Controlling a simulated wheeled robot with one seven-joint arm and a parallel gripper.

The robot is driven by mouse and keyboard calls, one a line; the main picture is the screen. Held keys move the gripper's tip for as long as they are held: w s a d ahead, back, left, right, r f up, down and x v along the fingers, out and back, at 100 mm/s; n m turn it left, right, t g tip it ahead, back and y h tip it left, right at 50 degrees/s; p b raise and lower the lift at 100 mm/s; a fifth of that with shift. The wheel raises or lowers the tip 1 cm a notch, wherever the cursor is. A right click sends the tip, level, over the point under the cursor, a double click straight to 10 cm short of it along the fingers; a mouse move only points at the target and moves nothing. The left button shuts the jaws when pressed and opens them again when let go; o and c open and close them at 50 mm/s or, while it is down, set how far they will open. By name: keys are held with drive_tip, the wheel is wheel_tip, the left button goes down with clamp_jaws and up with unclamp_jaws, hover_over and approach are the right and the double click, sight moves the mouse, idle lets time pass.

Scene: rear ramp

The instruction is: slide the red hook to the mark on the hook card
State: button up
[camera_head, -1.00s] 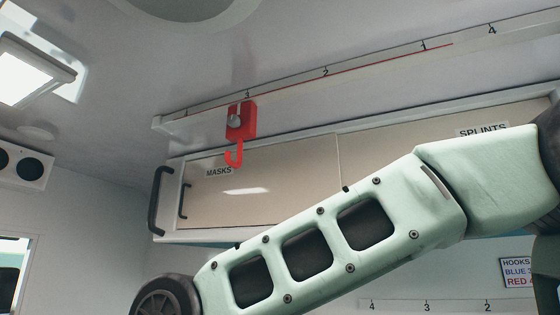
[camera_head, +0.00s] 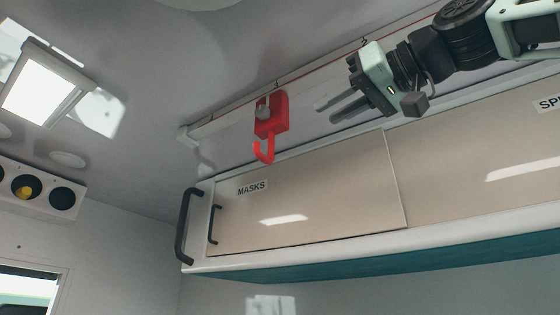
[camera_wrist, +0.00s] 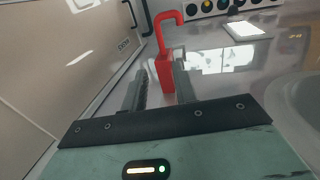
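The red hook (camera_head: 270,115) hangs from the ceiling rail (camera_head: 225,118) near its left end, its curved end pointing down and a grey knob on its block. My gripper (camera_head: 325,113) is open and empty to the right of the hook, its fingers pointing left towards it with a gap between. In the wrist view the red hook (camera_wrist: 165,72) shows beyond and between the two fingers of my gripper (camera_wrist: 160,68); I see no contact. The hook card is not in view now.
A wall cabinet with a MASKS door (camera_head: 310,205) runs just below the rail, with a dark grab handle (camera_head: 187,227) at its left end. A lit ceiling lamp (camera_head: 45,90) is at the upper left. Open air lies between my fingertips and the hook.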

sight(273, 143)
drive_tip(key=shift+p+x, duration=4.1)
drive_tip(key=shift+x, duration=3.8)
clamp_jaws()
